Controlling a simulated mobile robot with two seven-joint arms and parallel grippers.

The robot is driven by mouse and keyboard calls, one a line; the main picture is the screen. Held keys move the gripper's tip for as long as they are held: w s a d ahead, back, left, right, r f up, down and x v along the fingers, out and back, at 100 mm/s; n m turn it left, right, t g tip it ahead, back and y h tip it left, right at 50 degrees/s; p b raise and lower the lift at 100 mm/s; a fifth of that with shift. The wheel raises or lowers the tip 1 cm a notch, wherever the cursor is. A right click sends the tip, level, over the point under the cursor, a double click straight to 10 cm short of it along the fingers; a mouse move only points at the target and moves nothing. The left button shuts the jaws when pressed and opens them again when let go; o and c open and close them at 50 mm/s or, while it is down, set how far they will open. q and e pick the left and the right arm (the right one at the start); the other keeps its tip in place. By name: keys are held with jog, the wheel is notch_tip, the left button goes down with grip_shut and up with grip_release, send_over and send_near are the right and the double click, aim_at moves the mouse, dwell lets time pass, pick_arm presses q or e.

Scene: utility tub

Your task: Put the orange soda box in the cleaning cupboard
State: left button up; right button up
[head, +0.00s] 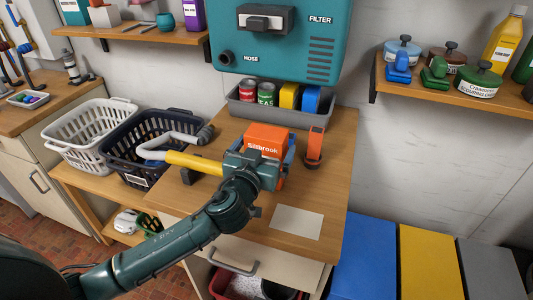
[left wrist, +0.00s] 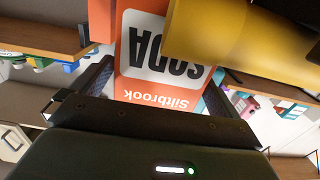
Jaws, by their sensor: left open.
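The orange soda box (head: 268,134) stands on the wooden counter (head: 330,195), its Siltbrook label facing up front. My left gripper (head: 263,158) is at the box, in front of it, and hides its lower part. In the left wrist view the box (left wrist: 150,85) shows upside down between the two spread fingers of the gripper (left wrist: 150,95), which is open. Whether the fingers touch the box I cannot tell. My right gripper is not in view. Which cupboard is the cleaning cupboard I cannot tell; a pale cupboard front (head: 290,258) stands below the counter.
A yellow cylinder with a grey hose (head: 196,162) lies left of the box, close to the gripper. An orange upright item (head: 314,145) stands at its right. A grey tray (head: 240,106) with cans is behind. A dark basket (head: 120,150) is left. A pale sheet (head: 297,222) lies in front.

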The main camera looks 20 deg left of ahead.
pick_arm(q)
jog(key=shift+w+f, duration=0.1)
jog(key=shift+w, duration=0.7)
jog(key=shift+c, duration=0.2)
jog(key=c, duration=1.2)
jog(key=shift+r, duration=0.2)
jog(key=shift+c, duration=0.5)
